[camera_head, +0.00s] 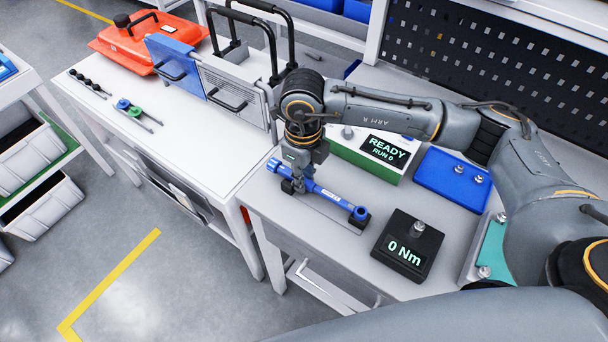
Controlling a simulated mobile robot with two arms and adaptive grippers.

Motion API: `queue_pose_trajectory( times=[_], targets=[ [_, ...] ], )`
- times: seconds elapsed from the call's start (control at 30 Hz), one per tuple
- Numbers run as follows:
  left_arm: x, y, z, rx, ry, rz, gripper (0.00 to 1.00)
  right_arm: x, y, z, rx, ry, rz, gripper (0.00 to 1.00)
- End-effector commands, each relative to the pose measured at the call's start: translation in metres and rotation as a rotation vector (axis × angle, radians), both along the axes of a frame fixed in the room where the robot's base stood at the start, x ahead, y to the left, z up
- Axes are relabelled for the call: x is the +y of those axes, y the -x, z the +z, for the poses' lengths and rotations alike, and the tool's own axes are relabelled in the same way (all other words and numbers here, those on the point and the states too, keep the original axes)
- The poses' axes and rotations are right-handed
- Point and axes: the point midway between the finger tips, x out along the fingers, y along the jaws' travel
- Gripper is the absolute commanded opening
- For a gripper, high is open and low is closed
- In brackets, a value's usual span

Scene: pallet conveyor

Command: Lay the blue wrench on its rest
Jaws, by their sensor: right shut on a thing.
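The blue wrench (330,196) is above or on its rest, near the left side of the right-hand table. Its right end is by a black support block (361,222) of the rest, and a pale base plate (335,214) lies under it. I cannot tell whether the wrench touches the supports. My right gripper (298,184) points down and is shut on the wrench near its left end, hiding part of it. My left gripper is not in view.
Right of the wrench are a black "0 Nm" box (408,246), a green-and-white "READY" box (372,152) and a blue block (453,180). A white table (190,140) at left holds small tools (137,113) and a red case (145,40). A black pegboard (490,60) stands behind.

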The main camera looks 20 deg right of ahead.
Motion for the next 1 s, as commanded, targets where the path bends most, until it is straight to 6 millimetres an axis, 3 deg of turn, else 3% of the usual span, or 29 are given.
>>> queue_pose_trajectory(
  times=[0.03,0.13,0.53,1.0],
  targets=[
    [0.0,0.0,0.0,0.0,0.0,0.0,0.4,0.0,0.0,0.001,-0.001,-0.001,0.0,0.26],
    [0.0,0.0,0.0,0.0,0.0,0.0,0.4,0.0,0.0,0.001,-0.001,-0.001,0.0,0.47],
    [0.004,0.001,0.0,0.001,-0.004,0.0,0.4,0.0,-0.001,0.006,-0.001,0.0,0.0,0.47],
    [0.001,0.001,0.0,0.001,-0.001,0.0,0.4,0.001,-0.001,0.096,-0.004,-0.001,0.002,0.47]
  ],
)
